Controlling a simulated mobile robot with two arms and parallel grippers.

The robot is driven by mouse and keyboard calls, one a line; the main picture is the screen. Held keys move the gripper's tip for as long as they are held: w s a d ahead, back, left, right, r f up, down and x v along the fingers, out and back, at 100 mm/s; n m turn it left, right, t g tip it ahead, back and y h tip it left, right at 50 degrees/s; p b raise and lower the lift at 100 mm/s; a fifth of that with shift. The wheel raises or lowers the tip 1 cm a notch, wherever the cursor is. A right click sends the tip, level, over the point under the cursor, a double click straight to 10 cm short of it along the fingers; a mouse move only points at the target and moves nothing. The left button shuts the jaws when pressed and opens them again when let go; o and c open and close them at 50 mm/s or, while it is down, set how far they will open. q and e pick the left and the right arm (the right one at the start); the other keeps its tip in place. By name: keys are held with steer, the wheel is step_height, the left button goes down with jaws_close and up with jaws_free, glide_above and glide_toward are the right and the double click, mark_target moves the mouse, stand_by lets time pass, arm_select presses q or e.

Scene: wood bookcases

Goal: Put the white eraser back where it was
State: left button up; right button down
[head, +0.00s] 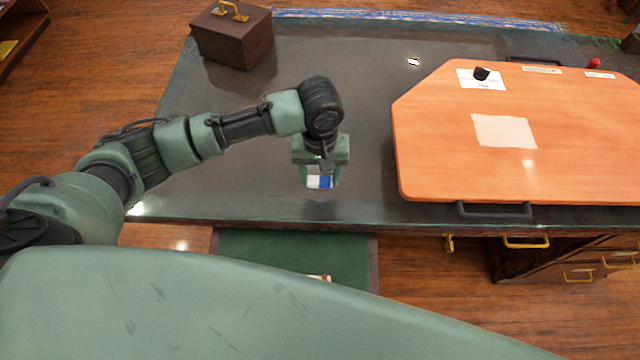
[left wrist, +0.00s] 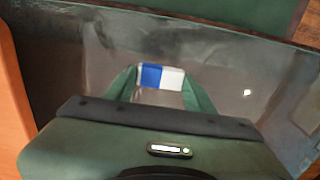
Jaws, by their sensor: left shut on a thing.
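The white eraser (head: 320,182) has a blue part and a white part. It sits between the fingertips of my left gripper (head: 319,180), which is shut on it, over the dark glossy tabletop (head: 265,180) near the front edge. In the left wrist view the eraser (left wrist: 162,77) shows between the two green fingers of the left gripper (left wrist: 161,84), blue on the left and white on the right. I cannot tell whether it touches the tabletop. My right gripper is in neither view.
An orange board (head: 440,150) with dark handles lies right of the gripper. It bears a pale sheet (head: 504,131), labels and a small black object (head: 481,73). A brown box (head: 232,38) with a gold handle stands at the back left. The tabletop between box and board is mostly clear.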

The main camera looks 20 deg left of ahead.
mark_target(320, 194)
arm_select(q)
steer(key=shift+f, duration=2.6)
steer(key=shift+f, duration=0.15)
steer(key=o, duration=1.2)
step_height(320, 194, up, 12)
steer(key=shift+r+b, duration=0.2)
steer(key=shift+b, duration=0.1)
